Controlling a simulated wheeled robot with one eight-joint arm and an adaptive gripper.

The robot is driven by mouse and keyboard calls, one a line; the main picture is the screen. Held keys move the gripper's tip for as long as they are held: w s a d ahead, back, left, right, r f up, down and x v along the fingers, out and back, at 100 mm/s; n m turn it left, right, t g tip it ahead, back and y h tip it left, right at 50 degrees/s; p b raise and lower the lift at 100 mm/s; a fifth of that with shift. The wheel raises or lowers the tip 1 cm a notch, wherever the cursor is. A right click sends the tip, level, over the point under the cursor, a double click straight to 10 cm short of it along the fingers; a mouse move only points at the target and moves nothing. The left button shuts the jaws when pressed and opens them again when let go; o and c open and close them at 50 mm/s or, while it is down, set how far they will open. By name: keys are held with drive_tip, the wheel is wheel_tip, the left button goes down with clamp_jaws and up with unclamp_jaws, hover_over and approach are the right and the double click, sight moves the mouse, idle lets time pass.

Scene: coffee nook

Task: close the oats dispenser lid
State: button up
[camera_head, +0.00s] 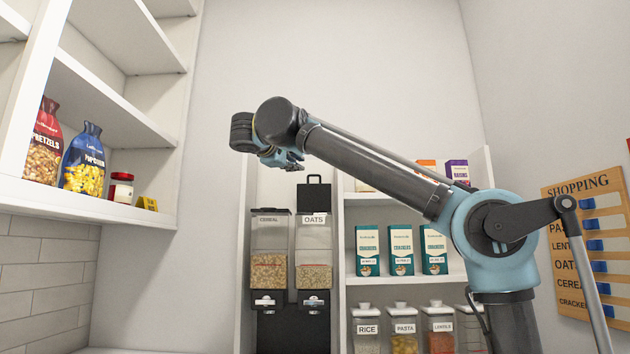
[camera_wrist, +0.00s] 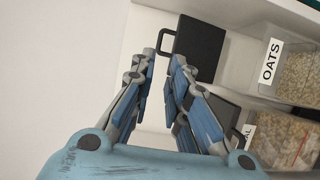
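The oats dispenser (camera_head: 314,242) is a clear bin with a white OATS label, standing to the right of the cereal dispenser. Its dark square lid (camera_head: 314,198) stands upright, open, at the back of the bin, with a loop handle on top. In the wrist view the picture is turned; the oats lid (camera_wrist: 200,47) shows beyond my fingertips, its handle at their tips' side, and the oats bin (camera_wrist: 300,78) is at the right. My gripper (camera_head: 296,164) is above the lid in the head view. In the wrist view my gripper (camera_wrist: 163,60) is open and empty, apparently apart from the lid.
The cereal dispenser (camera_head: 269,245) is close at the left, its lid lying flat. A shelf with boxes (camera_head: 401,251) and labelled jars (camera_head: 404,328) stands to the right. Snack bags (camera_head: 84,158) sit on the left shelf. The wall behind is bare.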

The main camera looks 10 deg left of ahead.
hover_over(314, 195)
drive_tip(key=s, duration=0.2)
drive_tip(key=shift+w+d+f, duration=0.1)
drive_tip(key=shift+d+f, duration=0.1)
clamp_jaws()
